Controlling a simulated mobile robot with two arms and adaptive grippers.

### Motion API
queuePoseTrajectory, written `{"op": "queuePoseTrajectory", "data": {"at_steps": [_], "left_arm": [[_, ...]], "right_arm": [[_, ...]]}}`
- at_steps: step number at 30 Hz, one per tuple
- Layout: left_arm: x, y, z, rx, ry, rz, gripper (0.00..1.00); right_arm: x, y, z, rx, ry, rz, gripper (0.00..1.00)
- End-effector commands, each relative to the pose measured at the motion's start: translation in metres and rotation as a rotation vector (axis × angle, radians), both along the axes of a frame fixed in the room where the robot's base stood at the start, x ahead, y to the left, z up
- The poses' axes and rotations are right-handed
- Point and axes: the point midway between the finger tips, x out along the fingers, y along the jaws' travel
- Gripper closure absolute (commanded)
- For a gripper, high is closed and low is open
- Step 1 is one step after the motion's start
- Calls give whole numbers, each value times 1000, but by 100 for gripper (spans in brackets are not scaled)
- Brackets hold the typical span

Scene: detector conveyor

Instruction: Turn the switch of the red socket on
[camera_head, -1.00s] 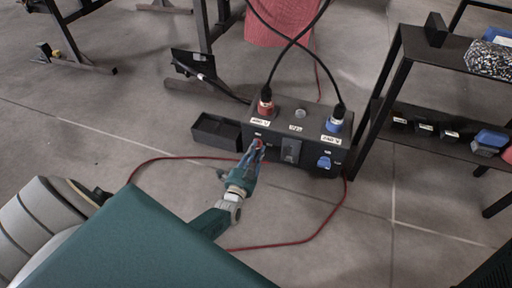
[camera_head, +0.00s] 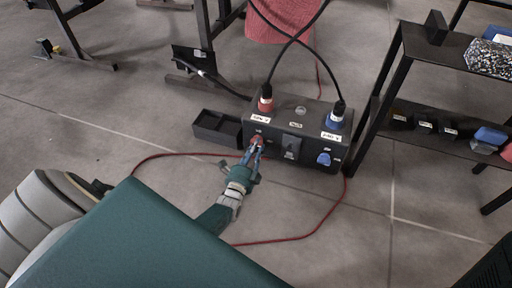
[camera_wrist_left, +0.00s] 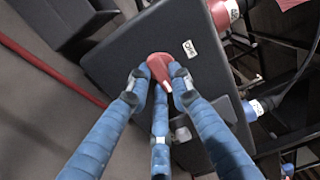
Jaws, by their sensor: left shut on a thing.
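The black power box (camera_head: 318,118) stands on the floor with a red socket (camera_head: 266,103) and a blue socket (camera_head: 335,122) on top, each with a black cable plugged in. A red rotary switch (camera_wrist_left: 160,66) is on the box's front, below the red socket. My left gripper (camera_head: 256,148) is shut on this red switch, its blue fingers around the knob in the left wrist view (camera_wrist_left: 161,85). A blue switch (camera_head: 324,159) is on the front at the right. The fingers partly hide the red switch. My right gripper is not in view.
A black open tray (camera_head: 216,128) lies left of the box. A dark shelf (camera_head: 455,75) with bins stands close on the right. A red cable (camera_head: 300,238) loops over the floor in front. Open floor lies at the left.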

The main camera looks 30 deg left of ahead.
Motion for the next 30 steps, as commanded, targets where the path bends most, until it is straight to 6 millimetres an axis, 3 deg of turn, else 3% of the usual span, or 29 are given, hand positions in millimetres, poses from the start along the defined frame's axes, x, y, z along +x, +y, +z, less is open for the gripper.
{"op": "queuePoseTrajectory", "data": {"at_steps": [11,12,15,25,30], "left_arm": [[-1,-1,-2,8,7,-3,100],[-1,-1,-2,7,7,-3,76],[0,-1,-2,7,6,-2,60],[0,0,0,-10,-1,-1,60],[0,-1,1,-139,-33,-3,60]], "right_arm": [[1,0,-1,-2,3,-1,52],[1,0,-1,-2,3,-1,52],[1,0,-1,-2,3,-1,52],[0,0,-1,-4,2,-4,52],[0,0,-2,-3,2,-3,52]]}}
